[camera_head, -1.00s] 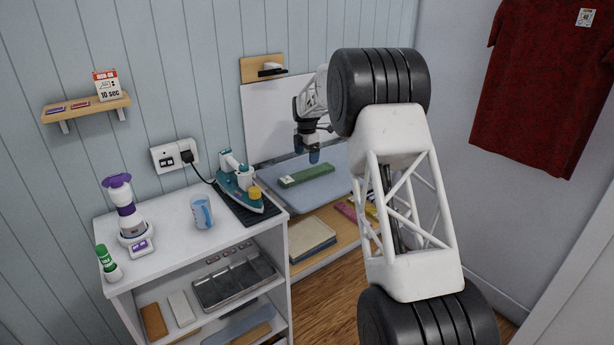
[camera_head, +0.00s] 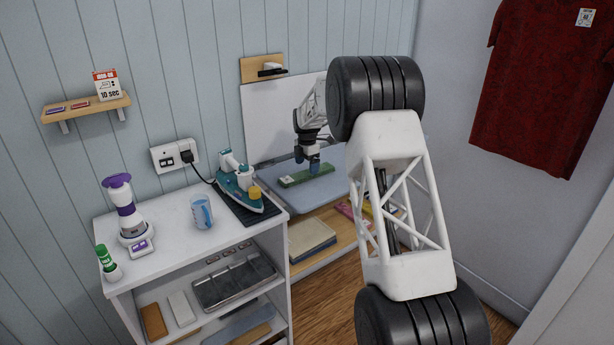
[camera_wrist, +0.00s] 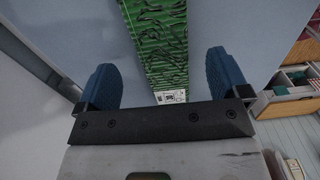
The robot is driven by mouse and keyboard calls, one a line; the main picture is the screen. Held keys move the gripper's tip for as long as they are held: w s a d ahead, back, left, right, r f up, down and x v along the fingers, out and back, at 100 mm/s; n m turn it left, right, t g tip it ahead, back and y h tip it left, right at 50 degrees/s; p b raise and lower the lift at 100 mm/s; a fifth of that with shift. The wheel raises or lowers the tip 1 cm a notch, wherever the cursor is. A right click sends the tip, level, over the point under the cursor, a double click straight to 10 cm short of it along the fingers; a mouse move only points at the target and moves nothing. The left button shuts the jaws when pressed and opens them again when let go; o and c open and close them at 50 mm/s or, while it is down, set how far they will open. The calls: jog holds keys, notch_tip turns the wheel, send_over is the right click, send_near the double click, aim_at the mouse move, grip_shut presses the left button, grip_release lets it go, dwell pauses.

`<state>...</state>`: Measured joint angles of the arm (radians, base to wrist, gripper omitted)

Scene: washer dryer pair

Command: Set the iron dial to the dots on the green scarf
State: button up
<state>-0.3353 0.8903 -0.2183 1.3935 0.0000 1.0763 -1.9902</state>
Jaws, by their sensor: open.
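The green scarf (camera_head: 306,175) lies folded in a long strip on the blue-grey board at the back. In the wrist view the scarf (camera_wrist: 158,45) shows a dark wavy pattern and a white label (camera_wrist: 171,97) at its near end. My gripper (camera_head: 308,163) is over the scarf, its blue fingers apart, one on each side of the strip in the wrist view (camera_wrist: 165,85). Nothing is between the fingertips except the view of the scarf. The teal and white iron (camera_head: 238,184) rests on a dark ribbed mat, with a yellow dial (camera_head: 255,192) at its near right. The dial's markings are too small to read.
A blue mug (camera_head: 202,212), a purple-topped bottle (camera_head: 122,206) and a green-capped tube (camera_head: 104,259) stand on the white cabinet top. The iron's cord runs to a wall socket (camera_head: 176,155). A red shirt (camera_head: 545,90) hangs at right.

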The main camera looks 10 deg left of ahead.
aim_at(307, 173)
jog(key=shift+f, duration=1.65)
jog(key=c, duration=1)
jog(key=shift+c, duration=0.2)
jog(key=shift+r, duration=0.15)
jog(key=shift+r, duration=0.95)
jog(key=shift+s+d+r, duration=0.15)
jog(key=shift+s+r, duration=0.2)
jog(key=shift+r, duration=0.4)
jog(key=s+d, duration=0.1)
jog(key=s, duration=0.3)
jog(key=s+d+r, duration=0.1)
jog(key=s+d, duration=0.1)
jog(key=s, duration=0.3)
jog(key=s+d, duration=0.2)
jog(key=s, duration=0.3)
jog(key=shift+s+r, duration=0.2)
